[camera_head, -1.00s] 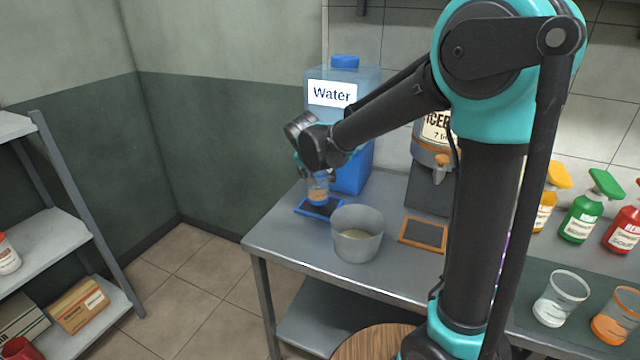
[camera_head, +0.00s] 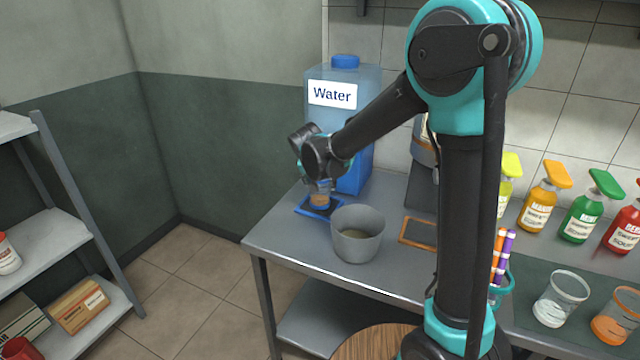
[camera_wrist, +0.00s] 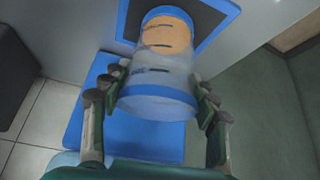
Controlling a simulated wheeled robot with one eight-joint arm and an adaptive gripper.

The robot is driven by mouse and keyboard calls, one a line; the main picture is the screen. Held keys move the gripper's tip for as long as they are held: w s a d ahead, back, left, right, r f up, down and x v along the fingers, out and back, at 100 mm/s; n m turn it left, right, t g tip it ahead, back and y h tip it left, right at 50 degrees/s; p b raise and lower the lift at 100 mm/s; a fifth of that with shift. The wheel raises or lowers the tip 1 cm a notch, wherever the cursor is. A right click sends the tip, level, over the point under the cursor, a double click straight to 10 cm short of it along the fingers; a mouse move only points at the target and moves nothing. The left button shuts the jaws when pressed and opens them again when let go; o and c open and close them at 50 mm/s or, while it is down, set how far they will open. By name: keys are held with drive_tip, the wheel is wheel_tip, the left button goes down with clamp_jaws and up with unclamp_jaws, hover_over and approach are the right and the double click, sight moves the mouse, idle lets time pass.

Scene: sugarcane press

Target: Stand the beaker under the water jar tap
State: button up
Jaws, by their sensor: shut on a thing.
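The beaker (camera_head: 319,200) is clear, with a blue band and an orange patch. My gripper (camera_head: 318,184) is shut on it and holds it upright over the blue-framed dark mat (camera_head: 304,210) in front of the water jar. I cannot tell whether its base touches the mat. In the wrist view, the beaker (camera_wrist: 155,70) sits between both fingers of my gripper (camera_wrist: 155,98), its far end over the mat (camera_wrist: 216,22). The water jar (camera_head: 345,88) has a pale blue tank, a "Water" label and a blue base. Its tap is hidden behind my gripper.
A grey pot (camera_head: 357,240) stands close to the right of the mat. An orange-framed mat (camera_head: 418,232) is beyond it, partly behind my arm. Bottles (camera_head: 582,215) and cups (camera_head: 560,300) stand at the right. The table's left edge is near the mat.

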drive_tip(key=shift+f, duration=0.15)
drive_tip(key=o, duration=1.3)
drive_tip(key=shift+r, duration=0.25)
drive_tip(key=v, duration=1.1)
drive_tip(key=shift+s+r, duration=0.3)
